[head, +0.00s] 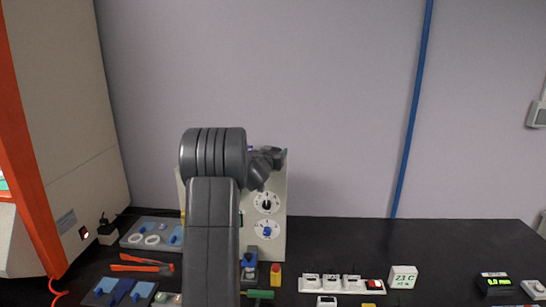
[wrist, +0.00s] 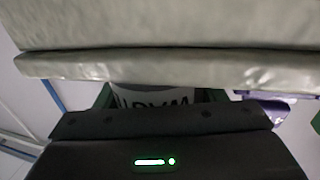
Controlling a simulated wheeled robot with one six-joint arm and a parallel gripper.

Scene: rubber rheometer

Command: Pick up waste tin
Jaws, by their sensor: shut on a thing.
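In the wrist view my gripper (wrist: 160,96) has its dark green fingers on both sides of a white thing with black lettering (wrist: 155,98), which I take to be the waste tin. The gripper is shut on it. Only a strip of the tin shows, and its lettering is cut off and not readable. A pale grey slab-like surface hides the rest, and I cannot tell what it belongs to. In the head view my own arm covers the gripper and the tin, in front of a cream box with dials (head: 267,222).
A grey tray with white rings (head: 150,238), orange-handled tool (head: 140,264) and blue pieces (head: 122,291) lie left of my arm. A row of white switches (head: 340,284) and a 23 C display (head: 403,277) stand right. The black bench (head: 455,245) is clear behind them.

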